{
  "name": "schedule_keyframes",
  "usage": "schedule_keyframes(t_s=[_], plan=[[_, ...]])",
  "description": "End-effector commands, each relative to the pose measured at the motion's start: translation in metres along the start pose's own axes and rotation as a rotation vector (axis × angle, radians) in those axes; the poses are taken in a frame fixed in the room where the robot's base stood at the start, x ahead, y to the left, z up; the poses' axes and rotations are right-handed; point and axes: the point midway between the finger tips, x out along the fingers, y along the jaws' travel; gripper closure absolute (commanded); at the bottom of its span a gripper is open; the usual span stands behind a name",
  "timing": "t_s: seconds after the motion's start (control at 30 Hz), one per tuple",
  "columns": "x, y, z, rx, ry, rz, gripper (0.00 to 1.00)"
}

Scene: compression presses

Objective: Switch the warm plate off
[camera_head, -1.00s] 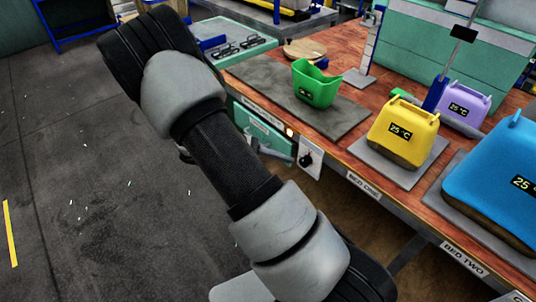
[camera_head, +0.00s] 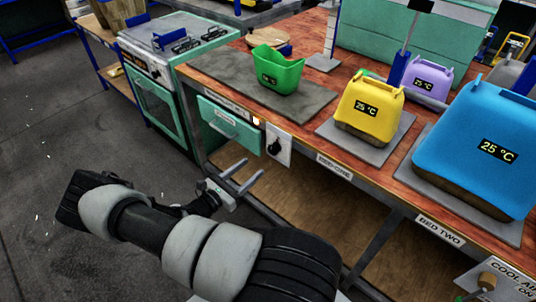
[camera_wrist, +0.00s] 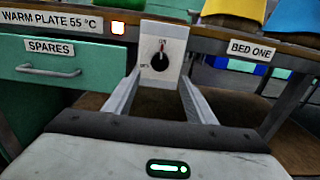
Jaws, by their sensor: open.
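The warm plate (camera_head: 222,75) is a dark grey slab on the bench, labelled "WARM PLATE 55 °C" in the wrist view. A small lamp (camera_head: 256,121) glows at its front edge; the lamp (camera_wrist: 118,28) also shows in the wrist view. Right of it is a white switch panel with a black rotary knob (camera_head: 276,146). In the wrist view the knob (camera_wrist: 160,61) has its red mark upward; the small lettering around it is hard to read. My gripper (camera_head: 254,167) is open and empty, below and in front of the panel. In the wrist view its fingers (camera_wrist: 160,76) flank the knob, apart from it.
A green bin (camera_head: 277,74) stands on the warm plate. A green "SPARES" drawer (camera_head: 228,125) with a protruding handle is left of the panel. Yellow (camera_head: 366,108) and blue (camera_head: 478,150) containers stand on beds to the right. Open space lies under the bench, above a wooden shelf.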

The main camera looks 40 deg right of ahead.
Motion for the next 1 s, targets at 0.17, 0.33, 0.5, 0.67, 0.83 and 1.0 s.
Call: schedule_keyframes(t_s=[0.17, 0.33, 0.5, 0.67, 0.83, 1.0], plan=[[0.041, -0.001, -0.001, 0.000, -0.001, -0.004, 0.49], [0.074, -0.001, -0.001, 0.001, 0.000, -0.004, 0.49], [0.096, -0.001, -0.001, 0.001, 0.001, -0.002, 0.49], [0.105, 0.000, 0.000, 0.000, 0.001, 0.000, 0.49], [0.106, 0.000, 0.000, 0.000, 0.001, 0.000, 0.49], [0.106, 0.000, 0.000, 0.001, 0.001, 0.000, 0.61]])
